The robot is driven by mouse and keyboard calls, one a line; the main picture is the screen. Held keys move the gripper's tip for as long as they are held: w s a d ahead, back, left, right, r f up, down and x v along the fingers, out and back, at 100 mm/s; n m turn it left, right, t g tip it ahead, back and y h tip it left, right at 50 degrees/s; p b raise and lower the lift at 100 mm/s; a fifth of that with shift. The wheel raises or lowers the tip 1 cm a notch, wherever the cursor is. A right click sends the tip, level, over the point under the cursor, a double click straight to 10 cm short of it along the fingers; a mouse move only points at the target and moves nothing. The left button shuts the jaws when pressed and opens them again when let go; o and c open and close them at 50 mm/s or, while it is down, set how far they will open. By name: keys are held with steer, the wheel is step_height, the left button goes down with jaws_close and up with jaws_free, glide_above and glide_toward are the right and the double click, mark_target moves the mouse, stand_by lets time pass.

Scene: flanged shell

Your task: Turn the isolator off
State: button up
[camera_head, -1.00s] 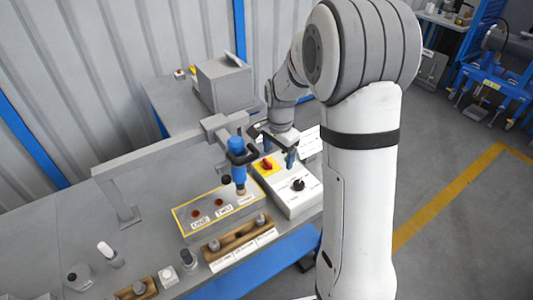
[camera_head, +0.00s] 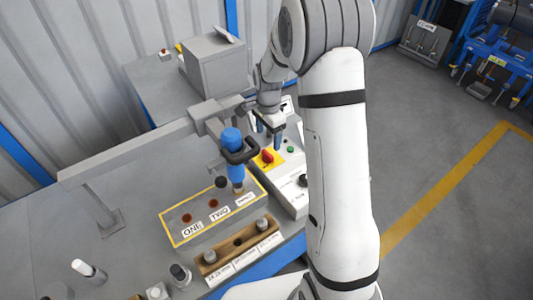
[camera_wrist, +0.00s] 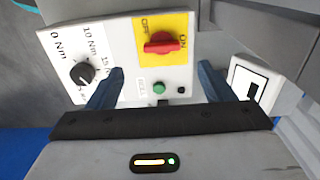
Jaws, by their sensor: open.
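The isolator is a red rotary handle (camera_head: 267,157) on a yellow plate, on a pale control box (camera_head: 288,195). In the wrist view the red handle (camera_wrist: 163,43) lies across the picture, with its right end towards the ON label. The OFF label is at its upper left. My gripper (camera_head: 268,134) is open and empty above the far part of the box. In the wrist view its two blue fingers (camera_wrist: 162,82) are spread wide below the handle, apart from it. Whether they touch the box cannot be told.
A green button (camera_wrist: 159,87) and a black torque dial (camera_wrist: 83,73) share the box.

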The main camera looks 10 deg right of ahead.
mark_target(268, 153)
steer(key=shift+w+f, duration=0.2)
steer(key=shift+f, duration=0.5)
step_height(268, 153, down, 7)
steer(key=shift+f+p, duration=0.1)
steer(key=shift+p, duration=0.35)
steer(key=c, duration=1)
